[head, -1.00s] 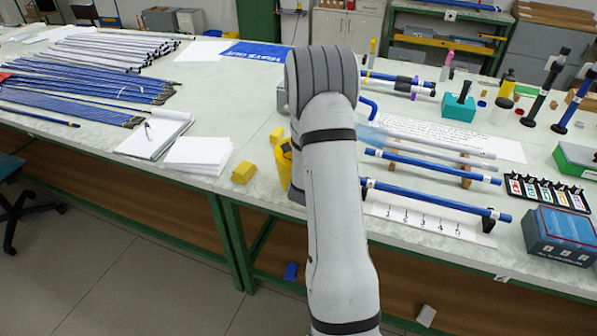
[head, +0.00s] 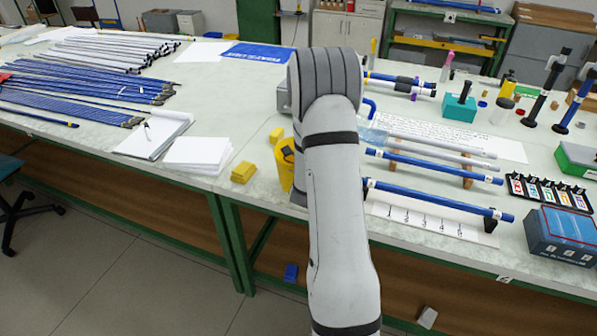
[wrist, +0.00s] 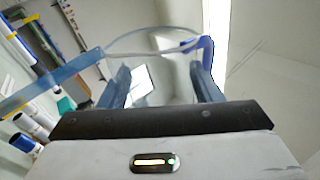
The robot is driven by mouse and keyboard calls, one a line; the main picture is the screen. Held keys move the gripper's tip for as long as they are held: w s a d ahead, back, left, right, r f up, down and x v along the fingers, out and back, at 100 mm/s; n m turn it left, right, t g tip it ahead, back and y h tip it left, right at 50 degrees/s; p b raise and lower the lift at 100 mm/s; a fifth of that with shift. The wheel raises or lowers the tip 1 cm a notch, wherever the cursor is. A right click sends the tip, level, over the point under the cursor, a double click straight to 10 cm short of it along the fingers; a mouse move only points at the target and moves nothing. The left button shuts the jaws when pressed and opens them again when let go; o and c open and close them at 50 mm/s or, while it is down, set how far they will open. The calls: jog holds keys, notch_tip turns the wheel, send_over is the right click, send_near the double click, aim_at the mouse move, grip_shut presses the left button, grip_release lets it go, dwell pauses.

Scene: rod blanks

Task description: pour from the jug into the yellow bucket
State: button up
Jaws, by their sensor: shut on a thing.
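The jug is clear with a blue handle. In the wrist view its rim and clear wall (wrist: 152,40) show beyond my gripper (wrist: 162,82), whose two fingers are shut on it. In the head view a pale, see-through part of the jug (head: 373,135) shows just right of my arm, which hides the rest and my gripper. I cannot tell the jug's level or see any stream.
Yellow blocks (head: 243,172) lie left of the bucket, with white paper (head: 198,153) beyond. Blue rods (head: 437,200) rest on supports at the right. A teal box (head: 458,108) and dark upright stands (head: 545,92) are farther right. Table is bare in front of the blocks.

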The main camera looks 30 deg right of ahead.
jog(key=shift+f, duration=0.15)
dwell(0.3)
jog(key=shift+w+f+n+t+b, duration=0.1)
jog(key=shift+f+n+t+b, duration=0.2)
jog(key=shift+n+b, duration=0.35)
jog(key=shift+y, duration=0.3)
jog(key=shift+a+f+n+t+y+b, duration=0.1)
jog(key=shift+f+n+t+y+b, duration=0.3)
jog(key=shift+n+t, duration=0.3)
jog(key=shift+r+g, duration=0.1)
jog(key=shift+g, duration=0.2)
dwell(1.8)
jog(key=m+g, duration=0.1)
jog(key=r+m+g+h, duration=0.1)
jog(key=m, duration=0.1)
jog(key=r+m+g+h, duration=0.1)
jog(key=m, duration=0.1)
jog(key=shift+s, duration=0.25)
jog(key=shift+d+m+g, duration=0.25)
jog(key=shift+m+g, duration=0.1)
jog(key=shift+g, duration=0.15)
